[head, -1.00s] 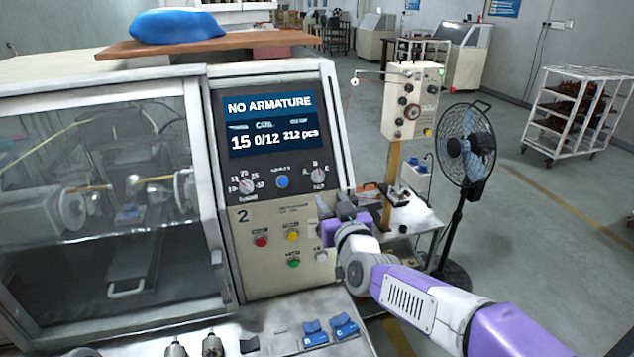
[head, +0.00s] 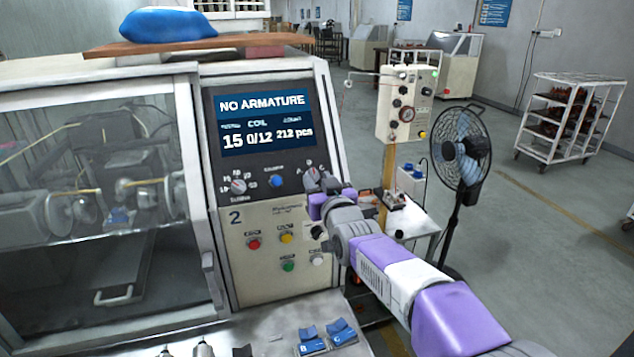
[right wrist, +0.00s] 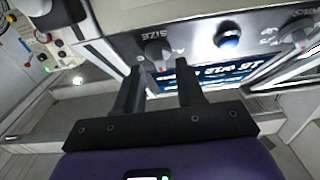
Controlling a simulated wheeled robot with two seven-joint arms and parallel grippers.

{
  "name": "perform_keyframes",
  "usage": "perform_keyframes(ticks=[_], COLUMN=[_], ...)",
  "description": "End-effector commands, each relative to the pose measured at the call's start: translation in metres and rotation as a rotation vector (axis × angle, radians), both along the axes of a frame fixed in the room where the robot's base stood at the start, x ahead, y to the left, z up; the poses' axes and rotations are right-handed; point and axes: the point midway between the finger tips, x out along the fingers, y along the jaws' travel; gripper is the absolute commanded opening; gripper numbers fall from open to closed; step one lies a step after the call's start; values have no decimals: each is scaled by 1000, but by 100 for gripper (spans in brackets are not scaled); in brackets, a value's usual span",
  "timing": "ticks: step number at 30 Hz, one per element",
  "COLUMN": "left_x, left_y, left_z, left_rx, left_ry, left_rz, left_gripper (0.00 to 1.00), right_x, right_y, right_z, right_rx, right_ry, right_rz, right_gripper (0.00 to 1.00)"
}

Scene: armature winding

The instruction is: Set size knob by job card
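The size knob (right wrist: 157,50), a grey knob with a red mark beside the word SIZE, is on the dark control panel (right wrist: 195,30) in the right wrist view. My right gripper (right wrist: 159,68) is open, and its two black fingers point at the knob from either side. Its fingertips seem just short of the knob; contact is unclear. My left gripper is not in view. No job card can be made out.
The screen (head: 262,118) reads NO ARMATURE, 15, 0/12, 212 pcs. Left of the gripper are another knob (head: 238,186) and a blue button (head: 277,181). Coloured buttons sit below. Blue blocks (head: 312,341) lie on the front ledge. A fan (head: 460,150) stands right.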

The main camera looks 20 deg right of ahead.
Motion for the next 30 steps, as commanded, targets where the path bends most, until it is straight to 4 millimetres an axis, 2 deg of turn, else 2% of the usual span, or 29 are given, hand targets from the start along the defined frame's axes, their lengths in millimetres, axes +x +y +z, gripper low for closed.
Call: perform_keyframes(ticks=[7,17,20,25,30], left_x=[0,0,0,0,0], left_y=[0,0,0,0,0], left_z=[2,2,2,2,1], left_rx=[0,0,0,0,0], left_ry=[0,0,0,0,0], left_rz=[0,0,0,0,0], left_gripper=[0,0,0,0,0], right_x=[14,16,16,16,16], right_y=[0,1,1,0,0], right_z=[-1,-1,-1,-1,-1], right_rx=[0,1,1,1,-2], right_ry=[2,3,2,2,2], right_rz=[-1,1,1,1,3], right_gripper=[38,38,26,0,0])
